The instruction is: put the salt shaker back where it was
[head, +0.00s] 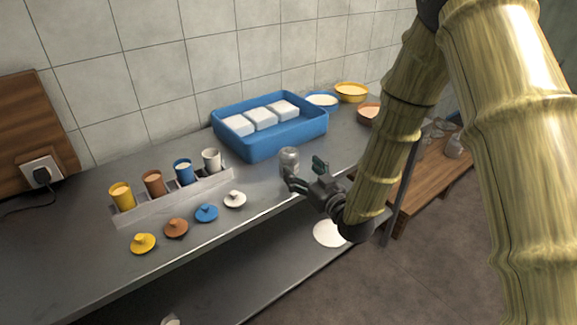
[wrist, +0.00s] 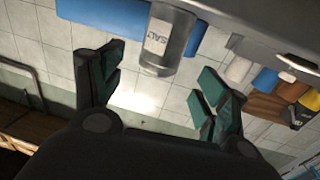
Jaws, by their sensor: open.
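The salt shaker (head: 289,158) is a clear glass jar with a grey top, standing on the grey counter (head: 262,186) near its front edge, in front of the blue tray. In the wrist view, which looks upside down, the shaker (wrist: 168,40) shows its white SALT label. My gripper (head: 304,178) is at the counter's front edge, close to the shaker. In the wrist view my gripper (wrist: 160,82) is open with dark green finger pads, and the shaker appears in the gap ahead of them. I cannot tell whether a finger touches it.
The blue tray (head: 285,142) holds white blocks. A rack (head: 200,192) with several coloured cups stands left, with loose coloured lids (head: 206,213) before it. Bowls (head: 350,91) sit at the back right. A wooden table (head: 425,185) with glassware is right.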

